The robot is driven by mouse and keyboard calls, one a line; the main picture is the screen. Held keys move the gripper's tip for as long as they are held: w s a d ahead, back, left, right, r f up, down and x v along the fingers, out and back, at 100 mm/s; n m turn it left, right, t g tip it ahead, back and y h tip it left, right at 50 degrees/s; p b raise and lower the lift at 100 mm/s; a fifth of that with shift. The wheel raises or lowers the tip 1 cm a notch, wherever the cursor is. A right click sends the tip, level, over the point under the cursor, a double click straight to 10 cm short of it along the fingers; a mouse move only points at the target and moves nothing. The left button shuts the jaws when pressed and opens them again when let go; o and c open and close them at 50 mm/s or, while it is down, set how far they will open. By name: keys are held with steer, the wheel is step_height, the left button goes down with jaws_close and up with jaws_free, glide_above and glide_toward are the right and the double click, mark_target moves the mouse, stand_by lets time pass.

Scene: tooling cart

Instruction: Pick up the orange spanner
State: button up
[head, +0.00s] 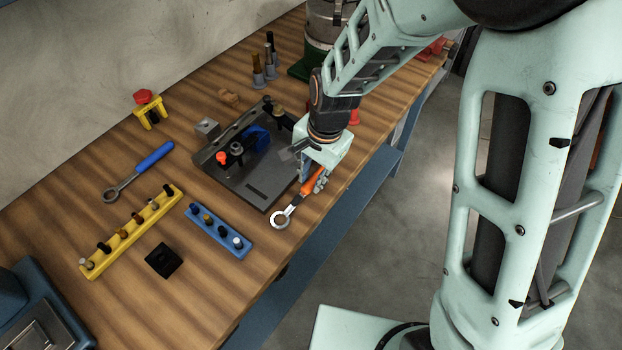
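The orange spanner (310,184) has an orange handle and a silver ring head. It lies near the front edge of the wooden bench, with its ring end toward the lower left. My gripper (313,175) points down at the upper end of the orange handle. Its fingers show on either side of the handle, and the gripper body hides the handle's far end. I cannot tell whether the fingers touch the handle or have closed on it.
A dark fixture plate (255,179) lies just left of the spanner. A blue rack (219,232), yellow rack (130,231) and black block (163,260) stand lower left. A blue-handled spanner (139,170) lies farther left. Bare wood lies below the blue rack.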

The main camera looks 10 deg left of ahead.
steer(key=shift+a+f, duration=0.15)
steer(key=shift+f, duration=0.6)
jaws_close()
steer(key=shift+w+r, duration=0.1)
steer(key=shift+r, duration=0.05)
